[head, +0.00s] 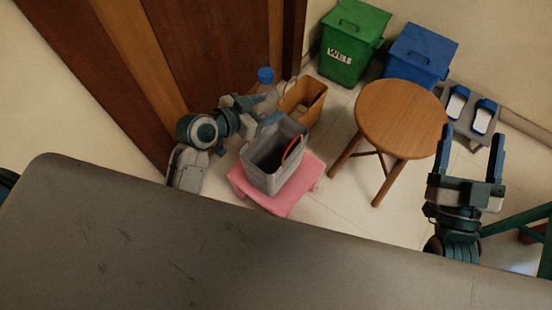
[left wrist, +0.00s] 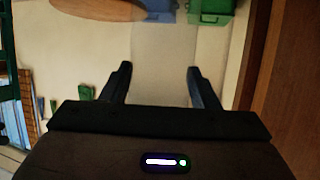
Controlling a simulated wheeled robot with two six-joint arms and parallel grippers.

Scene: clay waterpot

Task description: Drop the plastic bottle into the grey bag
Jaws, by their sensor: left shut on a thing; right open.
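The plastic bottle (head: 265,77) has a blue cap and a pale, see-through body. It is upright in the head view, behind the grey bag. My left gripper (head: 259,108) is shut on it, with its fingers around the body, just beyond the bag's back rim. In the left wrist view my left fingers (left wrist: 160,85) stand apart, and I cannot make out the bottle clearly between them. The grey bag (head: 264,180) is open at the top, has a red handle, and sits on a pink stool. My right gripper (head: 472,142) is open and empty at the right.
A tan bag (head: 314,106) stands right behind the grey bag. The pink stool (head: 285,204) is under the grey bag. A round wooden stool (head: 401,115), a green bin (head: 350,45) and a blue bin (head: 418,55) stand to the right. A grey surface (head: 200,240) fills the front.

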